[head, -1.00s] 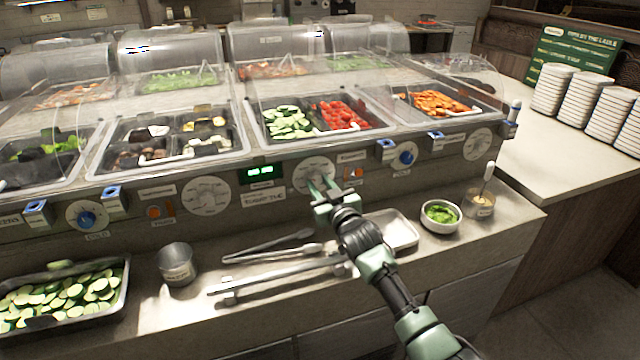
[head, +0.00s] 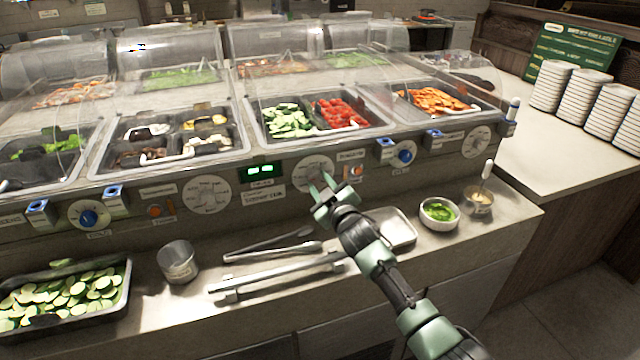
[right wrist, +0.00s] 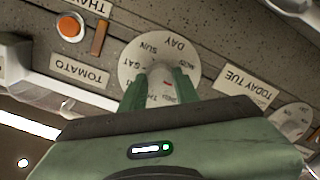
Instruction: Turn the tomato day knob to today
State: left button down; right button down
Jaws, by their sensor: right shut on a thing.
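The round white tomato day knob (head: 314,173) is on the counter's front panel. In the right wrist view its dial (right wrist: 150,50) shows day names upside down, with SUN, SAT and MON around DAY. My right gripper (head: 320,186) reaches it from below and is shut on its middle grip (right wrist: 160,76). The fingers (right wrist: 158,94) hide part of the dial, so I cannot tell which day is set. A TOMATO label (right wrist: 79,70) is beside it. A sign (right wrist: 243,88) reads TODAY TUE. My left gripper is not in view.
Another white dial (head: 207,194) and a green-lit display (head: 262,170) are left of the knob. An orange button (right wrist: 70,27) is close by. Tongs (head: 272,251), a metal tray (head: 398,228) and a bowl of greens (head: 439,213) lie on the ledge below.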

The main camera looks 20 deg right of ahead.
jog(key=c, duration=1)
grip_release()
jog(key=shift+c, duration=0.2)
jog(key=s, duration=0.8)
jog(key=shift+d, duration=0.3)
